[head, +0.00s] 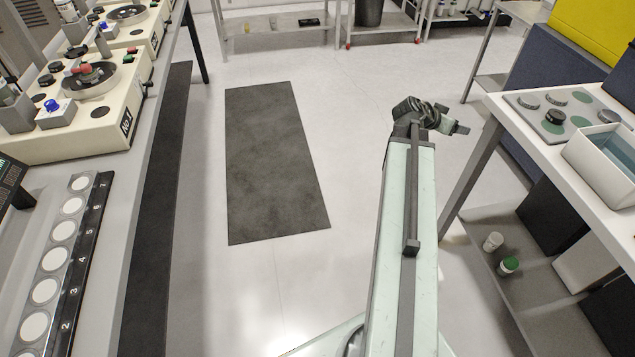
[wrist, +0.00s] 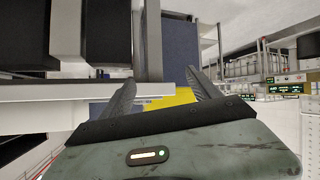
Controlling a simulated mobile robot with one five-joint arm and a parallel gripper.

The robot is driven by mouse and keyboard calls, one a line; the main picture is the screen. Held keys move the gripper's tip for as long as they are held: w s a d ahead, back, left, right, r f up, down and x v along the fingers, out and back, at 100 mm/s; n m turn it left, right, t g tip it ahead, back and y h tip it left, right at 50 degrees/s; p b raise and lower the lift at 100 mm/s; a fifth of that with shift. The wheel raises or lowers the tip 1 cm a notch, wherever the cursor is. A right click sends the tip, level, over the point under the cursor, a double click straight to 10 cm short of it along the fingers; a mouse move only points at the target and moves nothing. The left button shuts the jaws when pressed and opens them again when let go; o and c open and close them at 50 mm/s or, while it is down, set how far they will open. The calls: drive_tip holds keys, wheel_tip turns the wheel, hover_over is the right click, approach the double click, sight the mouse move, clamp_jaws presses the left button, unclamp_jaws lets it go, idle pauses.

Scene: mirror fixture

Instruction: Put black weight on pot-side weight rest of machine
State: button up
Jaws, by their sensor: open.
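A black weight with a raised top (head: 555,117) stands on a grey-green board (head: 526,112) on the white table at the right in the head view.
A white bin (head: 590,165) stands beside the board. A numbered black rack with white discs (head: 42,291) lies on the left bench. Small jars (head: 508,266) stand on the shelf under the right table. The aisle floor with its dark mat (head: 270,160) is clear.

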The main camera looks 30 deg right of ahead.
drive_tip(key=w+a+f+n+t+y, duration=0.1)
drive_tip(key=w+a+f+n+y, duration=0.2)
drive_tip(key=a, duration=0.6)
drive_tip(key=w+a+f+n+y, duration=0.15)
drive_tip(key=w+a+f, duration=0.35)
drive_tip(key=a, duration=0.5)
drive_tip(key=a+f+n+y, duration=0.2)
drive_tip(key=a+n, duration=0.3)
drive_tip(key=a, duration=1.3)
drive_tip(key=a+f+n+g+y, duration=0.1)
drive_tip(key=a+n+y, duration=0.4)
drive_tip(key=a, duration=1.3)
drive_tip(key=shift+a+f+n+g, duration=0.3)
drive_tip(key=shift+f+n, duration=0.05)
drive_tip(key=shift+f, duration=0.15)
drive_tip(key=shift+o, duration=0.4)
drive_tip(key=shift+w+a+y, duration=0.1)
drive_tip(key=shift+a+y, duration=0.05)
drive_tip(key=shift+y, duration=0.1)
drive_tip(key=shift+c, duration=0.2)
